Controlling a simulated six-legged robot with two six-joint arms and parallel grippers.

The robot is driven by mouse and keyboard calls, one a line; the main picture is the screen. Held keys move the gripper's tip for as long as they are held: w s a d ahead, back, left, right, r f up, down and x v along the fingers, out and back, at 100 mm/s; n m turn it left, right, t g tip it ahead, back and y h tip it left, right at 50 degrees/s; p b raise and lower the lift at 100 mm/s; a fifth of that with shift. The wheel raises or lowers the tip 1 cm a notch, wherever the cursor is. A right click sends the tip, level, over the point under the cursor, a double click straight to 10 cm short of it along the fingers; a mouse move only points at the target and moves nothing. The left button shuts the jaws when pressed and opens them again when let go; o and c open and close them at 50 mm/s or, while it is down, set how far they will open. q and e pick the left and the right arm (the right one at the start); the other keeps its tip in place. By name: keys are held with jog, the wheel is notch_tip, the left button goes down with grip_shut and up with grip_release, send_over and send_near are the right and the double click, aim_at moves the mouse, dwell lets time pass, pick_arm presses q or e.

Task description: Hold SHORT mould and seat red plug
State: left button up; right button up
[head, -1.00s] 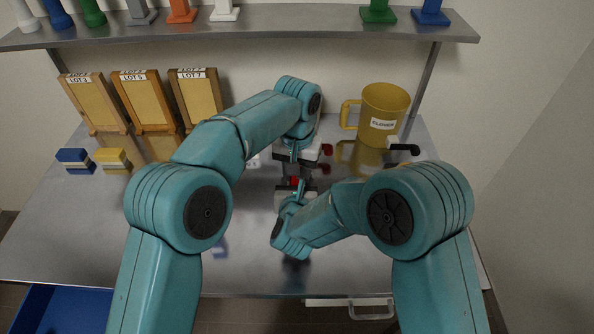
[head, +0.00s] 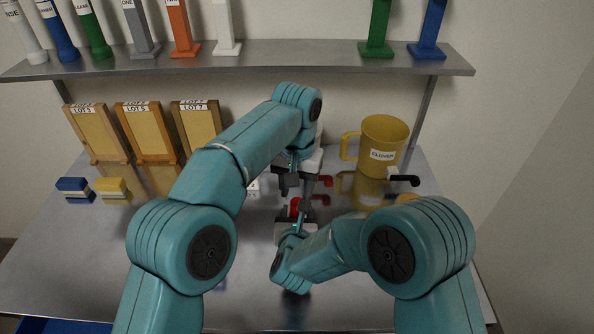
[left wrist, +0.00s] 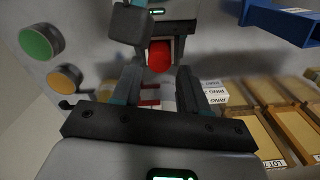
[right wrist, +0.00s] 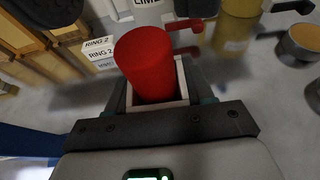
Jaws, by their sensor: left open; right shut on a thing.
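The red plug (head: 295,206) stands in the mould in the middle of the table. In the right wrist view the plug (right wrist: 145,62) rises well above the pale square rim of the mould (right wrist: 163,105). Its lower end is inside the walls; how deep it sits is hidden. My right gripper (head: 299,226) is shut on the mould, one finger on each side. My left gripper (head: 290,182) is open and empty just above the plug. In the left wrist view the plug (left wrist: 160,56) lies beyond the two spread fingers, apart from them. I cannot read SHORT on the mould.
A yellow mug (head: 383,145) labelled CLOVER stands at the back right. A pale block with red handles (head: 324,181) stands just behind the grippers. Wooden LOT frames (head: 147,133) and blue and yellow blocks (head: 112,188) are at left. A shelf (head: 290,62) crosses above.

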aim_at(297, 204)
jog(key=shift+s+f, duration=0.15)
pick_arm(q)
notch_tip(297, 204, up, 7)
jog(key=shift+s+f, duration=0.2)
dwell(0.3)
pick_arm(e)
jog(key=o, duration=1.3)
pick_arm(q)
jog(key=shift+w, duration=0.15)
pick_arm(e)
jog(key=shift+o, duration=0.4)
jog(key=v, duration=1.1)
jog(key=shift+s+r, duration=0.25)
jog(key=shift+s, duration=0.05)
